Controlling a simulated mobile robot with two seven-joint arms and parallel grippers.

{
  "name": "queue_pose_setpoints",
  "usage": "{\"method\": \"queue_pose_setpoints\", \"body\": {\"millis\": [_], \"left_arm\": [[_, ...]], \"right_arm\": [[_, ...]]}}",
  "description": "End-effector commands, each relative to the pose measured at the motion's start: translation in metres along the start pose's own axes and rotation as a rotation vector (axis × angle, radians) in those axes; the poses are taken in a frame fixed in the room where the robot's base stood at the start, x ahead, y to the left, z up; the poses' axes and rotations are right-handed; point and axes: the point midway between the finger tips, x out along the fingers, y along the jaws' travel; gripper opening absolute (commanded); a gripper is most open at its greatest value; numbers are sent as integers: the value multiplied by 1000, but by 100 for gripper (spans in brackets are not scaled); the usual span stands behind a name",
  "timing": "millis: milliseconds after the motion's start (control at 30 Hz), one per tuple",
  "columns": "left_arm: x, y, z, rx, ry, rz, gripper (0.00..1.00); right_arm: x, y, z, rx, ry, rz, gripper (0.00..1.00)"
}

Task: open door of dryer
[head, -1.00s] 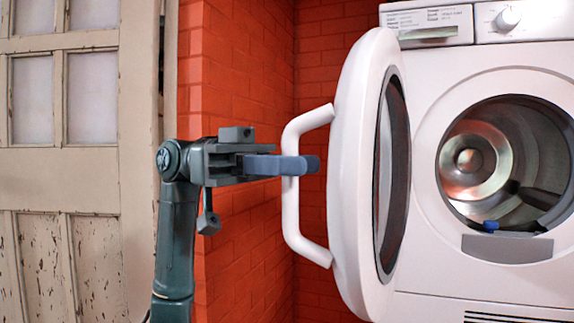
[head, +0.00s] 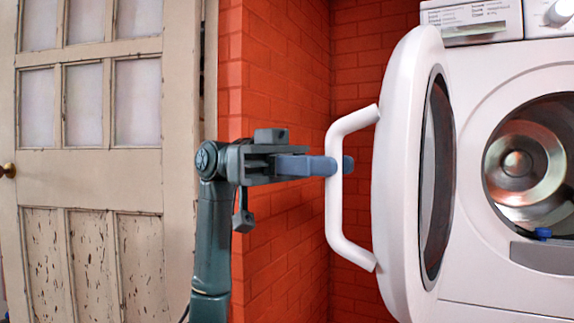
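The dryer door (head: 398,170) stands swung wide open, seen nearly edge-on, with its dark round glass facing right. Its white bar handle (head: 335,215) sticks out to the left. My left gripper (head: 338,166) is at the handle's upright bar, one finger in front of it and the other fingertip showing behind it on the right. Whether the fingers press on the bar is not clear. The dryer (head: 470,250) is at the right, its round opening and metal drum (head: 520,165) uncovered. My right gripper is not in view.
A red brick wall (head: 280,70) stands behind the handle and my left arm. A weathered panelled door (head: 90,180) with a brass knob (head: 8,170) fills the left. A small blue thing (head: 542,233) lies at the drum's lower edge.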

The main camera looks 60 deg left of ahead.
Motion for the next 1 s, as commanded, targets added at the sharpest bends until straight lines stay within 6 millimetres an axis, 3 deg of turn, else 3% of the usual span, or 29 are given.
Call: {"method": "queue_pose_setpoints", "body": {"millis": [300, 500, 700, 1000], "left_arm": [[-70, 0, 0, 1, 4, -2, 24], [-104, 0, 0, 0, 2, -2, 24], [-116, 0, 0, 1, 0, 0, 24], [-116, 0, 0, 0, 0, 0, 24]], "right_arm": [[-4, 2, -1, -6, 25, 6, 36], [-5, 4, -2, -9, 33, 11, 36], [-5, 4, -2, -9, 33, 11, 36], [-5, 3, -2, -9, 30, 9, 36]]}}
